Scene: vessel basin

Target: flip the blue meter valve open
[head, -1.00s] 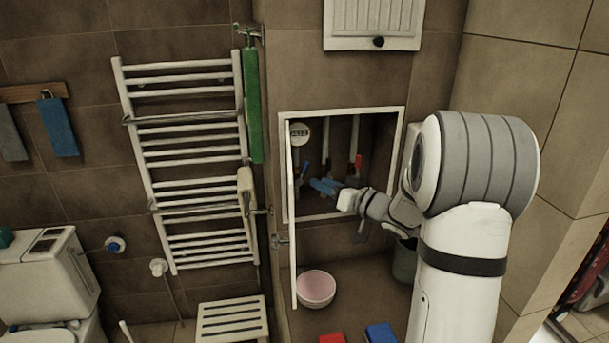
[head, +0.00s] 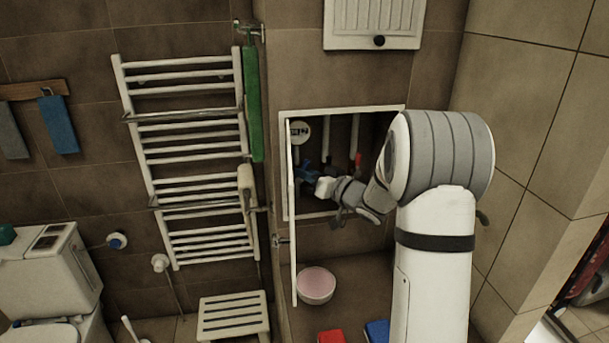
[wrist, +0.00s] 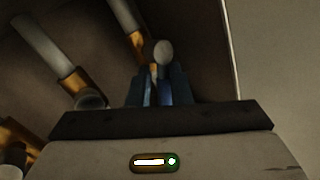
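The meter niche (head: 399,112) is open in the wall. The blue meter valve sits low at the left inside it, below the round white meter (head: 300,132). In the head view my blue gripper fingers (head: 308,173) are at the valve's place and cover most of it, so I cannot separate its blue handle from them. In the wrist view my gripper (wrist: 160,78) points at a pale rounded part (wrist: 163,52) directly ahead, at or just beyond the fingertips. The fingers look close together. Whether anything is between them, and the handle's angle, is unclear.
A red valve handle (head: 358,160) is on a pipe to the right in the niche. The white niche door (head: 292,235) stands open at the left, close to my gripper. A pink bowl (head: 316,285) is below. A towel rail (head: 190,160) is further left.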

